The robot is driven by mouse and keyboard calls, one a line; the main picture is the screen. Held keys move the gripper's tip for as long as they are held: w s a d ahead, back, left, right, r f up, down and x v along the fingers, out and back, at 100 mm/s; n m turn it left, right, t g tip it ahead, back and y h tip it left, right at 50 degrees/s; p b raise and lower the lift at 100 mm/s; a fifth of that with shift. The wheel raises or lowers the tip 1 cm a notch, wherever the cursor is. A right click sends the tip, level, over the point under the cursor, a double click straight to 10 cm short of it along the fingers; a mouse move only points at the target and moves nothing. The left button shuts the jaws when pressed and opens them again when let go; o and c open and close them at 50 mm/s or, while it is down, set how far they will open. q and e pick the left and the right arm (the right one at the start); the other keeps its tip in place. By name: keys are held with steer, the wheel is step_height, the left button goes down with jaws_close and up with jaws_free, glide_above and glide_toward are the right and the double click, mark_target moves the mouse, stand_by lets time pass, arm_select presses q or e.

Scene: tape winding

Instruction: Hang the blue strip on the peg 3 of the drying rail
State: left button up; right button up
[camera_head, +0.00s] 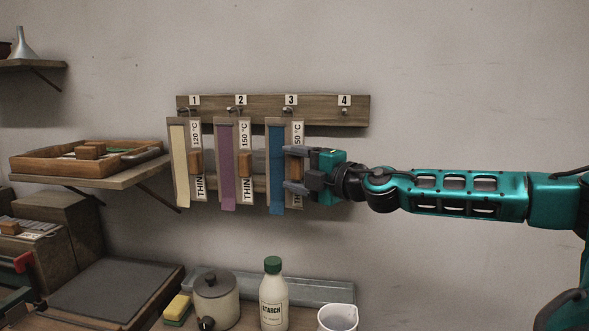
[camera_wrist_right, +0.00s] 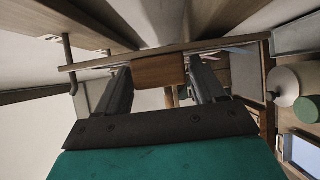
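The blue strip (camera_head: 276,165) is a blue band on a pale labelled card with a small wooden block on it. It hangs upright below the drying rail (camera_head: 340,103) at peg 3 (camera_head: 290,111). My right gripper (camera_head: 294,170) comes from the right, with one finger above and one below the strip's block. In the right wrist view the block (camera_wrist_right: 158,70) sits close between my two fingers, which appear shut on it. The card's edge shows there beside a hook (camera_wrist_right: 68,65). My left gripper is not in view.
A cream strip (camera_head: 180,165) and a purple strip (camera_head: 227,165) hang at pegs 1 and 2. Peg 4 (camera_head: 344,111) is bare. Below stand a starch bottle (camera_head: 273,295), a lidded pot (camera_head: 217,302) and a white cup (camera_head: 338,318). A wooden tray (camera_head: 40,168) is on the left shelf.

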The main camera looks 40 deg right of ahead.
steer(key=o, duration=0.3)
steer(key=shift+a, duration=0.15)
steer(key=shift+s+f+b, duration=0.15)
steer(key=shift+s+b, duration=0.15)
steer(key=shift+b, duration=0.3)
steer(key=s+b, duration=0.3)
steer(key=b, duration=0.1)
steer(key=shift+s+d, duration=0.25)
steer(key=shift+s, duration=0.1)
arm_select(q)
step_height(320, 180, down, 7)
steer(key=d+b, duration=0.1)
steer(key=b, duration=0.2)
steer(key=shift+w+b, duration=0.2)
steer(key=shift+b, duration=0.2)
arm_select(e)
steer(key=s+d, duration=0.1)
steer(key=s, duration=0.7)
steer(key=shift+s, duration=0.3)
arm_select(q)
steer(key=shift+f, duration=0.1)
